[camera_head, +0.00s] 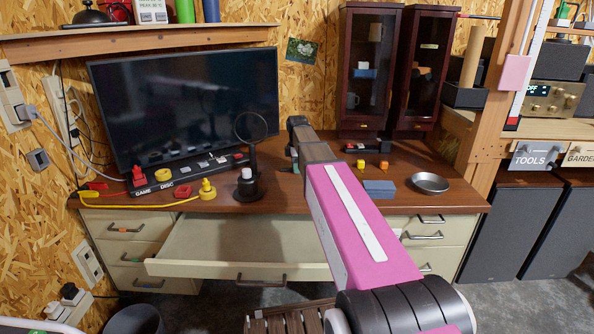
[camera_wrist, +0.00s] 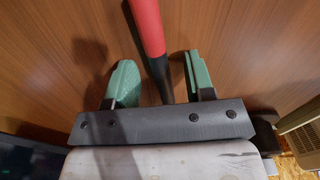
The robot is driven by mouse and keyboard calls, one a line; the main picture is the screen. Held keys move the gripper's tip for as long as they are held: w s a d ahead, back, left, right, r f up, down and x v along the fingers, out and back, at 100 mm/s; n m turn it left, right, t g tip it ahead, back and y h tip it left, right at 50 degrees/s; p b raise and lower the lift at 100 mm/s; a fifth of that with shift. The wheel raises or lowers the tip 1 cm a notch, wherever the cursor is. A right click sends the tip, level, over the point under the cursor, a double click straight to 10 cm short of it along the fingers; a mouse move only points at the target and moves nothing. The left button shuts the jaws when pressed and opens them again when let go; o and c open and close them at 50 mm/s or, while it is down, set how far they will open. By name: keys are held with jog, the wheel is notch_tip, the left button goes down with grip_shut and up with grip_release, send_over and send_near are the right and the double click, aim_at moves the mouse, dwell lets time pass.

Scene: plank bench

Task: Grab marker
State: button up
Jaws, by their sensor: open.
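A red and black rod-shaped thing, which looks like the marker (camera_wrist: 150,28), shows in the wrist view against the brown wooden desk top. Its red part runs off the top edge and its black part passes down between my fingers. My gripper (camera_wrist: 159,62) is open, with one green finger on each side of it and visible gaps. The lower end of the black part is hidden behind the grey gripper bar. In the head view my gripper (camera_head: 290,160) is low over the desk, largely hidden by my arm, and I cannot make out the marker there.
A monitor (camera_head: 185,105) stands at the back left. A black stand with a ring (camera_head: 249,185) is left of my gripper. An open drawer (camera_head: 240,245) juts out in front.

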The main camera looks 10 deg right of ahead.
grip_shut()
